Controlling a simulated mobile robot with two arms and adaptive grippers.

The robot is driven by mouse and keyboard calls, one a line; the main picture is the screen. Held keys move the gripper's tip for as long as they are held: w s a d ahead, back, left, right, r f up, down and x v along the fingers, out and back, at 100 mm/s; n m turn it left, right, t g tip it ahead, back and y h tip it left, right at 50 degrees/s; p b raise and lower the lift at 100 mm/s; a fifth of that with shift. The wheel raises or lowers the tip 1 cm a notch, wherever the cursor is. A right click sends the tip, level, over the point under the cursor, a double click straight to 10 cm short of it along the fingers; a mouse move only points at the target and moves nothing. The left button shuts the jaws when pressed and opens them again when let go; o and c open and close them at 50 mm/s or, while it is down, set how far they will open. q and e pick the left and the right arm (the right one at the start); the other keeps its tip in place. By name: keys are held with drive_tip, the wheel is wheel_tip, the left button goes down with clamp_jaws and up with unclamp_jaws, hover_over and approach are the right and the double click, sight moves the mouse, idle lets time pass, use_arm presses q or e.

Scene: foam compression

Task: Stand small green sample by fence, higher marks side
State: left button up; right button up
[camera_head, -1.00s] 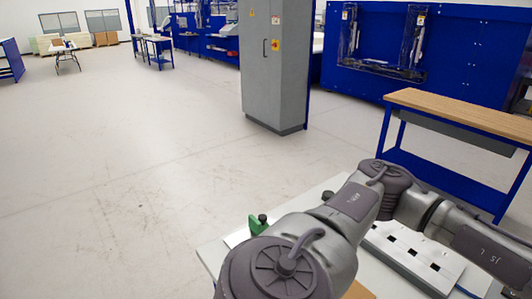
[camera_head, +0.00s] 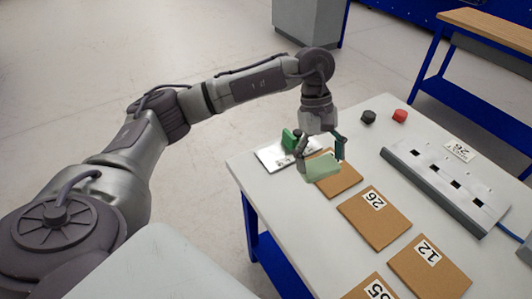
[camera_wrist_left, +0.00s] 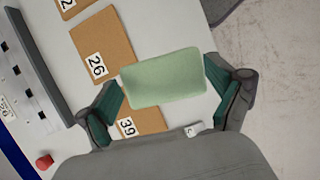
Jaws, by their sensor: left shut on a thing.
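My left gripper (camera_head: 320,158) is shut on a small pale green sample (camera_head: 323,170), held by its two sides above the table. In the left wrist view the sample (camera_wrist_left: 163,78) is a flat rounded block spanning the gap between the fingers (camera_wrist_left: 166,100). A brown card marked 39 (camera_wrist_left: 128,122) lies partly hidden below it. My right gripper is not in view.
Brown cards marked 26 (camera_head: 374,218), 12 (camera_head: 430,265) and 35 (camera_head: 372,288) lie on the white table (camera_head: 300,215). A metal plate with a green block (camera_head: 289,139) is at the left.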

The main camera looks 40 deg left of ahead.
use_arm(q)
drive_tip(key=w+a+f+n+t+y+b, duration=0.1)
drive_tip(key=w+a+f+n+t+b, duration=0.2)
drive_tip(key=w+n, duration=0.45)
drive_tip(key=w+a+f+n+t+y+b, duration=0.1)
drive_tip(key=w+a+n+t+b, duration=0.3)
drive_tip(key=n, duration=0.7)
drive_tip(key=shift+n+g, duration=0.4)
drive_tip(key=shift+n, duration=0.15)
drive_tip(key=a+f, duration=0.2)
drive_tip(key=a, duration=0.2)
drive_tip(key=a+f+p, duration=0.1)
drive_tip(key=a+f, duration=0.1)
drive_tip(key=a, duration=0.2)
drive_tip(key=a+f+p, duration=0.1)
drive_tip(key=a+f, duration=0.1)
drive_tip(key=a, duration=0.2)
drive_tip(key=shift+s+f, duration=0.35)
drive_tip(key=shift+f, duration=0.05)
drive_tip(key=shift+a+f, duration=0.25)
drive_tip(key=shift+f, duration=0.05)
wheel_tip(320, 180, down, 4)
drive_tip(key=shift+r, duration=0.1)
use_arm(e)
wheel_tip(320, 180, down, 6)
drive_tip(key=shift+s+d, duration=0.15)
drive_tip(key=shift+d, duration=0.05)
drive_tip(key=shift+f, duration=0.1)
use_arm(q)
drive_tip(key=o, duration=0.5)
